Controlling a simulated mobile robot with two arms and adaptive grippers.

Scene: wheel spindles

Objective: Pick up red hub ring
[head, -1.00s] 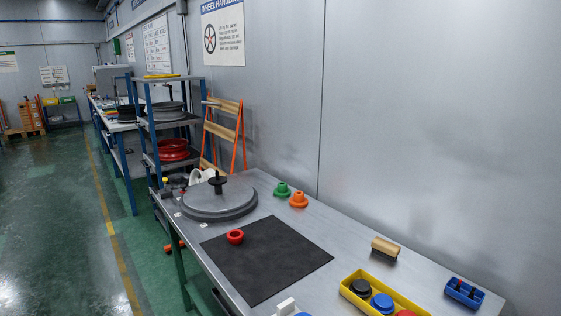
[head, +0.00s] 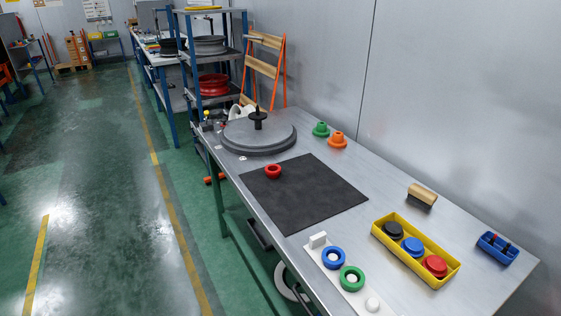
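The red hub ring (head: 273,171) lies on the black mat (head: 305,195), near its far left corner. It is a small, thick ring with a dark hole facing up. Nothing touches it except the mat. Neither of my grippers is in the head view, so their state cannot be seen.
A grey round plate with a black spindle (head: 258,138) stands beyond the mat. Green (head: 321,130) and orange (head: 337,139) flanged parts stand near the wall. A yellow tray (head: 405,262) holds black, blue and red pieces. A white board (head: 333,284) bears blue and green rings. The aisle is clear.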

